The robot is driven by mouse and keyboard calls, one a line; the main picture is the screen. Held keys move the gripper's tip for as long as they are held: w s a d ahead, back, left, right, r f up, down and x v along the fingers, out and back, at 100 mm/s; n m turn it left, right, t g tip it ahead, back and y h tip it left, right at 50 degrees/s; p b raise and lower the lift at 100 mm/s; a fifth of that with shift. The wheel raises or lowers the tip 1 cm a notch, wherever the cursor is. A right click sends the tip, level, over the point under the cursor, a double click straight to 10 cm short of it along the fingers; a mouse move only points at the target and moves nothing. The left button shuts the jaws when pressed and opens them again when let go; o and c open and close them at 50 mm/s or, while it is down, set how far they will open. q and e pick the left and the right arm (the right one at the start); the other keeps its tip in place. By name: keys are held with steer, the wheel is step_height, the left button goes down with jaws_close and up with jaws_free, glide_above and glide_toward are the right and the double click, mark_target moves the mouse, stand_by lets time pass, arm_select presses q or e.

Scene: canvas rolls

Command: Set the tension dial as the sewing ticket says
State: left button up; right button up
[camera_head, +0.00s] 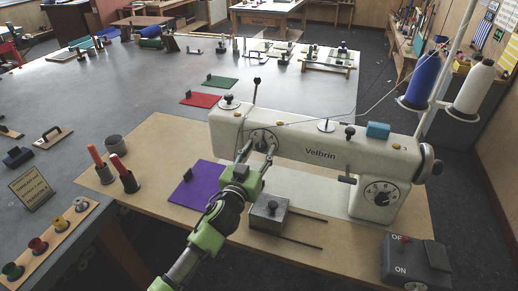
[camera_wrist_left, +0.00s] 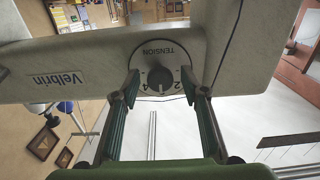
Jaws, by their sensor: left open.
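The white Velbrin sewing machine (camera_head: 320,148) stands on a wooden board. Its round tension dial (camera_head: 263,136) is on the front of the head, partly behind my left gripper. In the left wrist view, the dial (camera_wrist_left: 144,58) is marked TENSION and has a dark central knob (camera_wrist_left: 159,77); a 4 and a 2 show near the fingers. My left gripper (camera_head: 258,147) is open, its fingers (camera_wrist_left: 160,84) on either side of the knob; I cannot tell whether they touch it. The ticket (camera_head: 32,188) stands at the left; its lettering is too small to read surely. My right gripper is not in view.
A second dial (camera_head: 381,193) is on the machine's right column. A grey block (camera_head: 269,213) and purple pad (camera_head: 195,186) lie near my left arm. Cones rise behind.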

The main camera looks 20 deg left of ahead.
arm_select(q)
steer(key=c, duration=1.1)
steer(key=shift+m, duration=0.8)
steer(key=m, duration=0.3)
steer(key=shift+w, duration=0.1)
steer(key=m, duration=0.3)
steer(key=shift+r+m, duration=0.1)
steer(key=shift+m, duration=0.3)
steer(key=shift+a, duration=0.1)
steer(key=shift+m, duration=0.3)
